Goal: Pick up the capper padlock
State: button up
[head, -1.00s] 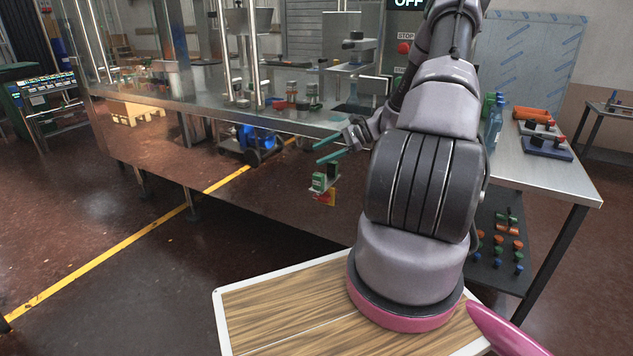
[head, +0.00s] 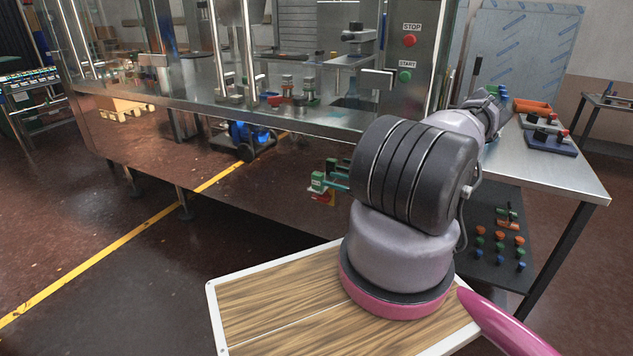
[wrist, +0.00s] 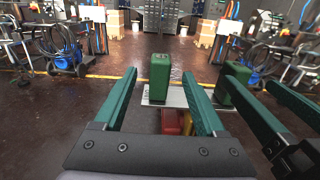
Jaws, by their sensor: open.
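A small green block (head: 318,181), which looks like the padlock body, is at the machine's front panel in the head view, with a red and yellow piece (head: 322,198) below it. In the wrist view the green block (wrist: 160,76) stands upright over a pale plate (wrist: 152,102), with red (wrist: 171,123) and yellow parts lower down. My gripper (wrist: 160,84) is open, its teal fingers left and right of the block, with gaps visible. In the head view my gripper (head: 338,175) is partly hidden behind my arm. Which part is the shackle is unclear.
The shiny machine panel (head: 240,160) lies close beside my gripper and mirrors the block and fingers. A steel side table (head: 560,175) with trays stands at the right. Open floor with a yellow line (head: 100,265) lies at the left.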

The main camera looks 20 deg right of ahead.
jog(key=x, duration=0.9)
jog(key=shift+w+a, duration=0.1)
jog(key=shift+w, duration=0.2)
grip_shut()
